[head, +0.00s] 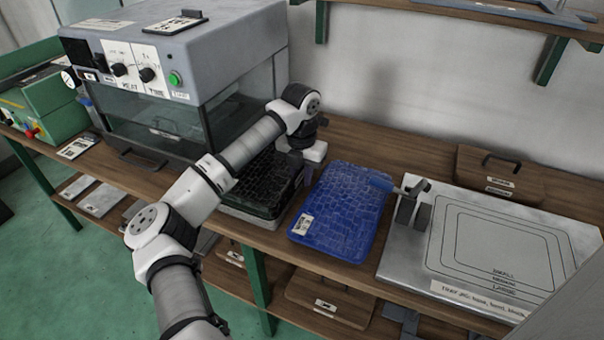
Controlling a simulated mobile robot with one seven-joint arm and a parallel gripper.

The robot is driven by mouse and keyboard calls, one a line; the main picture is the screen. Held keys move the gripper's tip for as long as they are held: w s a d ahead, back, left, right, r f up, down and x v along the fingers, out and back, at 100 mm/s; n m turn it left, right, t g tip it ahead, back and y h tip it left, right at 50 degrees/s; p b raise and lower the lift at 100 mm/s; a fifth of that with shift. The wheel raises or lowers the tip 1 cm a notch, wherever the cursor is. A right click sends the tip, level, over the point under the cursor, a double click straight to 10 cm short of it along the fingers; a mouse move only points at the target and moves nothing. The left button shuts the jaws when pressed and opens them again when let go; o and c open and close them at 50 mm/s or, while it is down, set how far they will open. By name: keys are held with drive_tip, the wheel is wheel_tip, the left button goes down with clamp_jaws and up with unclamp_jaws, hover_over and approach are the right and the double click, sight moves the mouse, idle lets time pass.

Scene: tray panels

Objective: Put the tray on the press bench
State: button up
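A blue tray (330,225) with a cracked-looking pattern and a small white label lies flat on the wooden bench (400,150). A dark, near-black tray (250,207) with a similar pattern rests on a pale base to its left, partly under my arm. My arm reaches up from the bottom left and bends down at the wrist by the dark tray's far right corner. My gripper (314,152) is there, between the two trays' far ends. Its fingers are hidden or too small to make out, so I cannot tell whether it touches or holds either tray.
A grey oven-like machine (220,50) with a glass front stands behind left. A metal jig plate (410,245) with nested outlines and a blue-handled clamp (412,200) lies right of the blue tray. A wooden lidded box (500,175) stands behind it. A green machine (45,95) is far left.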

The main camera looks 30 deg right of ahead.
drive_tip(key=shift+w+a+f, duration=0.15)
drive_tip(key=shift+a+f, duration=0.1)
drive_tip(key=shift+f, duration=0.15)
drive_tip(key=shift+r, duration=0.2)
wheel_tip(320, 180, up, 14)
drive_tip(key=b, duration=0.1)
drive_tip(key=shift+s+d+b, duration=0.2)
drive_tip(key=shift+b, duration=0.2)
drive_tip(key=shift+r, duration=0.1)
